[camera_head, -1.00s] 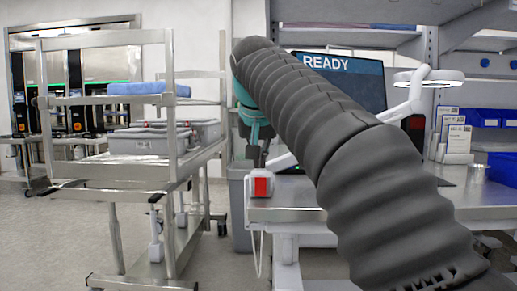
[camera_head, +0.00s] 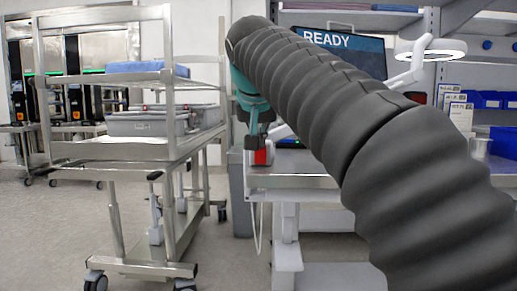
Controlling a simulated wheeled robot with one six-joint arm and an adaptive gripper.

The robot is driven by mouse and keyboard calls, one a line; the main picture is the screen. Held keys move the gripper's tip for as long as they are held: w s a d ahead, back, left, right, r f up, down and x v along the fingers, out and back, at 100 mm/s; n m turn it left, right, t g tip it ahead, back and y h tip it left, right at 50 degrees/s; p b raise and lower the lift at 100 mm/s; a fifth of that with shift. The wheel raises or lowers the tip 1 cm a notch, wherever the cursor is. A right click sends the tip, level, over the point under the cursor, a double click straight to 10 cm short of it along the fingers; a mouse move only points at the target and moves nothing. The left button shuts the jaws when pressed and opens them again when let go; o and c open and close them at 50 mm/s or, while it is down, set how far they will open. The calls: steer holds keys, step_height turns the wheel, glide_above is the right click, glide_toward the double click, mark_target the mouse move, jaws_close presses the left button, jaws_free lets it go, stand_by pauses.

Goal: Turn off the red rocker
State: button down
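The red rocker (camera_head: 261,157) is in a small pale housing at the left front corner of the steel workbench (camera_head: 305,182). Its upper part is hidden behind my gripper (camera_head: 258,132), which points down right above it or in front of it. The gripper looks small and dark here, and I cannot tell whether its fingers are open or shut, or whether they touch the rocker. My ribbed grey arm covers much of the bench.
A steel trolley (camera_head: 110,150) with grey bins (camera_head: 150,122) and a blue folded cloth (camera_head: 135,68) stands left of the bench. A grey waste bin (camera_head: 239,190) is between them. A screen reading READY (camera_head: 340,42) and a ring lamp (camera_head: 430,52) stand behind my arm.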

steer(key=shift+s+f+t+b, duration=0.25)
steer(key=shift+f+t+b, duration=0.2)
steer(key=shift+b, duration=0.25)
steer(key=shift+r, duration=0.2)
steer(key=shift+w+p, duration=0.2)
steer(key=shift+p, duration=0.25)
steer(key=shift+w+r+p, duration=0.3)
steer(key=shift+w+p, duration=0.1)
steer(key=shift+p, duration=0.1)
steer(key=shift+w, duration=0.15)
steer(key=shift+f, duration=0.1)
